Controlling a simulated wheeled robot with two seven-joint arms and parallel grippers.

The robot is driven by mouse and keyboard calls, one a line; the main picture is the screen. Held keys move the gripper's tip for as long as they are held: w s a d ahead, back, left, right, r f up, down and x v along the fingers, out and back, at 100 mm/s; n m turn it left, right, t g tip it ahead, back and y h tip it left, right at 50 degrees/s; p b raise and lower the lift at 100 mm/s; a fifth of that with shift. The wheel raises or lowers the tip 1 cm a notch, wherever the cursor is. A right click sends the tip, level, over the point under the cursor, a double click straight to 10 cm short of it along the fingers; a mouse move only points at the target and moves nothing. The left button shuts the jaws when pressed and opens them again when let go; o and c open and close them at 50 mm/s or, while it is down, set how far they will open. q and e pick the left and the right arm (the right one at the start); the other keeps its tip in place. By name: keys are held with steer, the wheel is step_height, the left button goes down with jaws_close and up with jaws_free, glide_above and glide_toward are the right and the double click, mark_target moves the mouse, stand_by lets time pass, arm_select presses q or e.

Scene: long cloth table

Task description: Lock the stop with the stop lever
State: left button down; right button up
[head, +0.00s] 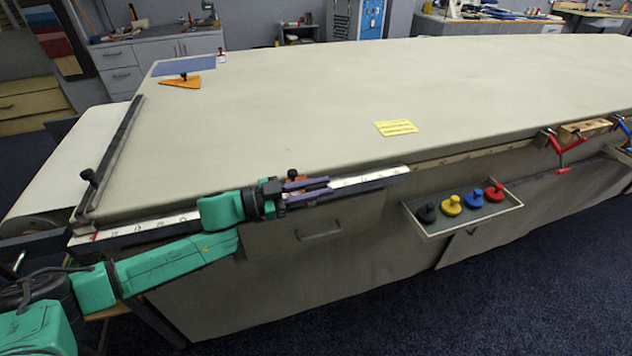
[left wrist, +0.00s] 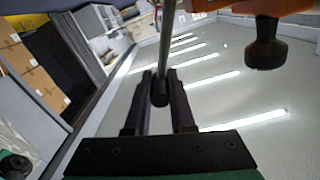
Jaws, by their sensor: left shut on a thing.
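The stop shows as an orange body (left wrist: 268,6) with a hanging black knob (left wrist: 262,45) in the left wrist view. In the head view only a small orange and black part (head: 292,174) shows behind my left gripper (head: 328,187), at the table's front rail (head: 368,180). The stop lever is a thin grey rod (left wrist: 167,45) with a black end (left wrist: 160,92). In the left wrist view that end sits between the dark fingers of my left gripper (left wrist: 161,76), which is shut on it. The gripper hides most of the stop in the head view. My right gripper is not in view.
A tray (head: 432,232) with black, yellow, blue and red knobbed pieces hangs on the table front. Red clamps (head: 566,145) hold a wood block (head: 585,130) further right. A yellow note (head: 396,127) and an orange triangle (head: 181,82) lie on the mostly clear cloth.

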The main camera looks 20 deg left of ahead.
arm_select(q)
steer(key=s+d+f+m+b, duration=0.2)
steer(key=s+f+m+b, duration=0.2)
steer(key=m, duration=0.5)
steer(key=shift+d+f+b, duration=0.3)
steer(key=shift+f+b, duration=0.3)
steer(key=shift+b, duration=0.1)
steer(key=c, duration=0.8)
jaws_free()
steer(key=shift+o, duration=0.2)
